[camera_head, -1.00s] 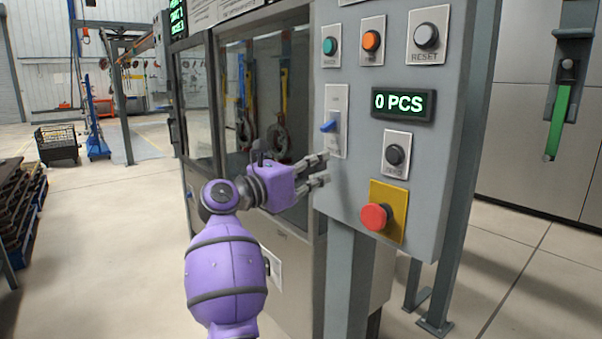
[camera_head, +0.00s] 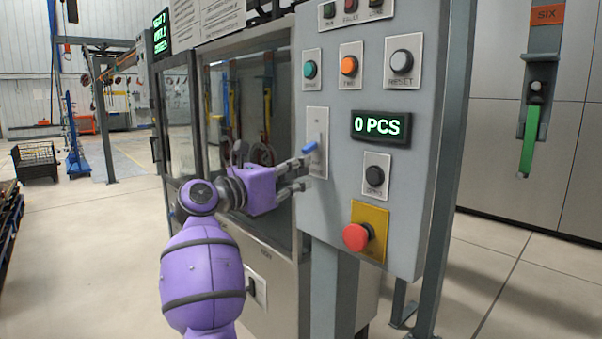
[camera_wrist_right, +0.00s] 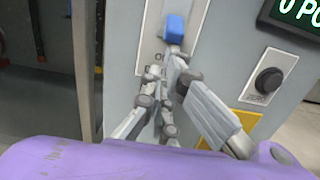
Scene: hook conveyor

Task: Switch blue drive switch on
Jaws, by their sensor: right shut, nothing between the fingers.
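The blue drive switch (camera_head: 310,147) is a small blue lever on a light plate (camera_head: 318,128) at the left side of the grey control panel. It sticks out from the plate in the head view, and its blue end (camera_wrist_right: 175,28) shows at the top of the right wrist view. My right gripper (camera_head: 306,172), on the purple arm, is shut and empty. Its fingertips (camera_wrist_right: 168,68) are just below the blue lever, close to the panel; I cannot tell whether they touch it. My left gripper is not in view.
The panel has a red emergency button (camera_head: 356,237) on a yellow plate, a black button (camera_head: 375,176), a "0 PCS" display (camera_head: 381,126) and a grey reset button (camera_head: 402,61). A glazed cabinet (camera_head: 184,115) stands left of the panel. Open floor (camera_head: 95,260) lies further left.

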